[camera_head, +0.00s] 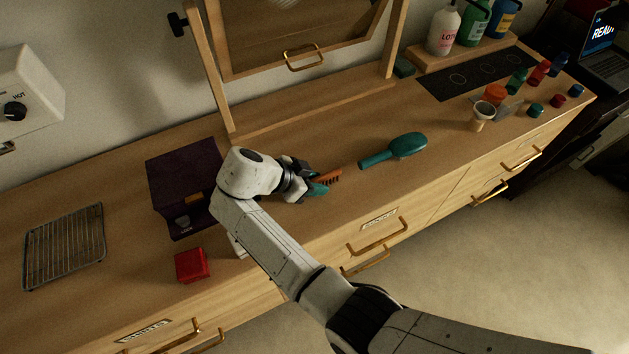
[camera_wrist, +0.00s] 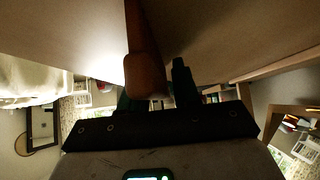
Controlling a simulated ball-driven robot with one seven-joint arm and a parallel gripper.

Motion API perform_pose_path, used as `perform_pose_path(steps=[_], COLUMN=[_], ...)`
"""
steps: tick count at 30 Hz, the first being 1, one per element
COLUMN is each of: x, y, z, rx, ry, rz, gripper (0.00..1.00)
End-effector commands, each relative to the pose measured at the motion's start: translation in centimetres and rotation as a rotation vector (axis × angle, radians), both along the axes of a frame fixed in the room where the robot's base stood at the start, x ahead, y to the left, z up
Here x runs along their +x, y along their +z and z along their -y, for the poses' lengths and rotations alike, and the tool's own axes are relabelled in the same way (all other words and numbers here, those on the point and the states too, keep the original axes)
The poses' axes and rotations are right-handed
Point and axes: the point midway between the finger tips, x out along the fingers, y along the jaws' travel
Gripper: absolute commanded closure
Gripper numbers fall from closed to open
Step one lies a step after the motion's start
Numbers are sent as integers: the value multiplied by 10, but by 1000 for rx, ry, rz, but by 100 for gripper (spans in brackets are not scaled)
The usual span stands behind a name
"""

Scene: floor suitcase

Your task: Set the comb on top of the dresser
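The comb (camera_head: 329,176) is orange-brown with dark teeth. It shows just beyond my gripper (camera_head: 312,183), low over the left-centre of the dresser's wooden top (camera_head: 250,300). In the wrist view, the comb's blurred brown end (camera_wrist: 145,70) reaches down between the fingers of my gripper (camera_wrist: 155,88). It overlaps the left finger, and a narrow gap shows beside the right finger. I cannot tell whether the fingers press on the comb, or whether it touches the wood.
A teal hairbrush (camera_head: 398,148) lies right of the comb. A dark purple box (camera_head: 182,172) and a small red box (camera_head: 192,264) stand left of my gripper. A wire rack (camera_head: 65,245) is far left. A cup (camera_head: 481,116) and several small jars are right. A mirror frame (camera_head: 216,70) stands behind.

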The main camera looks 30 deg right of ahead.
Motion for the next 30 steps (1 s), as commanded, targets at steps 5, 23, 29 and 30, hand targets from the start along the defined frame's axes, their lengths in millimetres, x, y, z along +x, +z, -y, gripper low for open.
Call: perform_pose_path(steps=[5,23,29,30], x=[0,1,1,0], y=[0,44,72,78], z=[0,-46,-72,-75], rx=[0,1,2,1], ry=[0,3,1,1], rz=[0,6,3,1], gripper=[58,58,58,58])
